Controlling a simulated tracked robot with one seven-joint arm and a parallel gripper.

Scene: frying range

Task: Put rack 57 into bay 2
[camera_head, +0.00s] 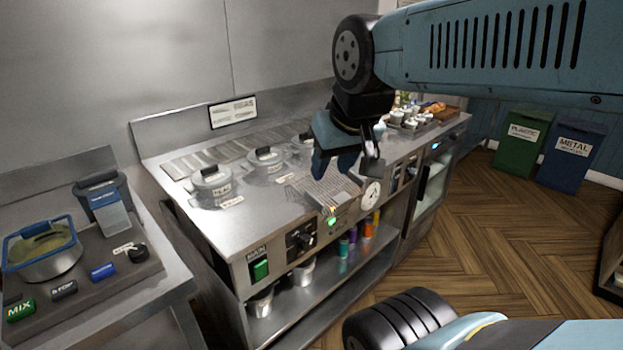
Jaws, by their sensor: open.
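My gripper (345,168) hangs over the front part of the steel range (215,222), fingers pointing down, open and with nothing visible between them. A flat wire grid (325,192) lies on the range top just below and in front of the gripper. I cannot tell whether it is rack 57, as no number is readable. Several round lidded pieces with dark handles stand in a row on the range: one at the left (211,180), one in the middle (265,158), one partly behind the gripper (304,141). Small labels lie near them, too small to read, so bay 2 cannot be picked out.
A left side counter (120,310) holds a blue-rimmed basin (43,250), a grey container (102,190) and small labelled blocks. Cups (410,117) crowd the far end. Open wood floor lies at right.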

